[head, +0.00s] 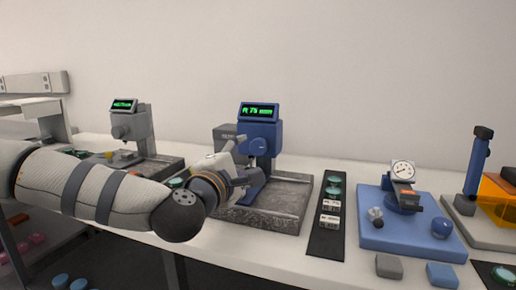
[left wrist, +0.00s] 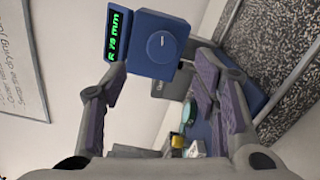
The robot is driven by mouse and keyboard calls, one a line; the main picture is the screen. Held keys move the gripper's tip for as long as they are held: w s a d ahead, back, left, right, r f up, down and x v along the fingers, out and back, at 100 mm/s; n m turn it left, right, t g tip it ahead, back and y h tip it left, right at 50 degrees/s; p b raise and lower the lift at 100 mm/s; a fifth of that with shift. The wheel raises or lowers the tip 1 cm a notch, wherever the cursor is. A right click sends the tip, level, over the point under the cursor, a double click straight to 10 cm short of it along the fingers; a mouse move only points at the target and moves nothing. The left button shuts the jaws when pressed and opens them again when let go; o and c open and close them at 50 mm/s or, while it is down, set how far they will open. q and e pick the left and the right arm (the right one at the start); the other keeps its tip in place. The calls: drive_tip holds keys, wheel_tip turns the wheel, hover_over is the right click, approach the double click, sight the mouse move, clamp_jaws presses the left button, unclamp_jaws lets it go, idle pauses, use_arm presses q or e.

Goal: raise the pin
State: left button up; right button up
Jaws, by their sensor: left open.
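A blue instrument (head: 266,135) stands on a speckled grey granite base (head: 285,203) at mid-bench. Its tilted display (head: 259,112) glows green, and a round knob (head: 258,145) sits on its front. In the left wrist view the blue head (left wrist: 178,22), the knob (left wrist: 162,46) and the display (left wrist: 118,35), reading about "R 75 mm", show beyond the fingertips. My left gripper (head: 247,162) is open in front of the instrument, below its head; the fingers stand apart in the wrist view (left wrist: 160,85), with nothing seen gripped. I cannot make out a pin; the gripper hides the instrument's lower part.
A grey instrument (head: 140,130) stands at left. Right of the granite, a black strip (head: 328,240) holds a teal disc and small blocks.

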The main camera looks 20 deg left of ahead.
sight(257, 148)
use_arm(q)
drive_tip(key=w, duration=0.8)
drive_tip(key=shift+d+f+b, duration=0.2)
drive_tip(key=shift+f+b, duration=0.1)
drive_tip(key=shift+b, duration=0.05)
drive_tip(key=shift+w+r, duration=0.2)
drive_tip(key=shift+w, duration=0.5)
drive_tip(key=c, duration=1.2)
